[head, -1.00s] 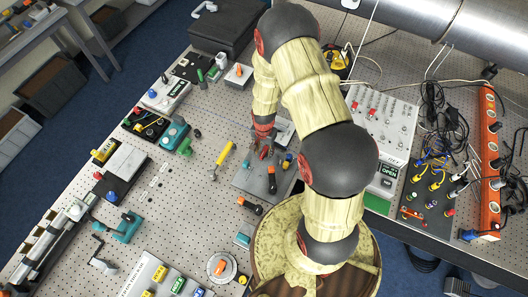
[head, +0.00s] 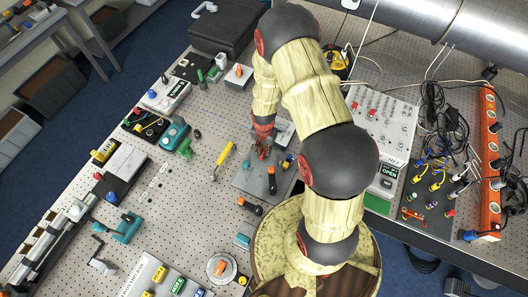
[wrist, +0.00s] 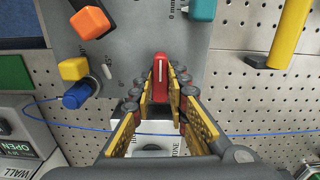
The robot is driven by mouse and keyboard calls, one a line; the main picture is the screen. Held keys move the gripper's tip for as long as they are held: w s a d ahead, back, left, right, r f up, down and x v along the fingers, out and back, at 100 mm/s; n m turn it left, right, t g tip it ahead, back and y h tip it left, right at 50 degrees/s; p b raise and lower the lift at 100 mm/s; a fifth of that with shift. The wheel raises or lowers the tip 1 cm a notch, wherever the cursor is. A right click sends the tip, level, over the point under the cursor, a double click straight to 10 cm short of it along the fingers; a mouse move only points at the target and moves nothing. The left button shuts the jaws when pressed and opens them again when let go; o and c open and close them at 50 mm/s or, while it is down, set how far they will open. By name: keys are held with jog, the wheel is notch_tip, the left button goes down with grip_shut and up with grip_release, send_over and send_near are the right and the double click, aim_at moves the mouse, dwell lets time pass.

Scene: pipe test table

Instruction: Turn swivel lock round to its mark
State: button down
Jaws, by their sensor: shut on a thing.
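The swivel lock (wrist: 160,70) is a red upright handle with a white line along it, on a grey plate (wrist: 130,38). In the wrist view my gripper (wrist: 161,84) has its yellow-padded fingers on both sides of the handle and is shut on it. The white line points straight up the picture. A small white pin-like mark (wrist: 107,71) lies left of the handle; I cannot tell whether it is the lock's mark. In the head view my gripper (head: 262,148) is low over the grey plate (head: 252,184), and the lock is mostly hidden.
A yellow handle (wrist: 290,32) stands further right. A blue cable (wrist: 240,134) crosses the perforated table below.

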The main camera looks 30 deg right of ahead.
jog(key=shift+n, duration=1.4)
jog(key=shift+b, duration=0.3)
jog(key=shift+w+d+n+b, duration=0.1)
jog(key=shift+n+b, duration=0.2)
jog(key=shift+n, duration=1.4)
jog(key=shift+n+b, duration=0.5)
jog(key=shift+n, duration=1.2)
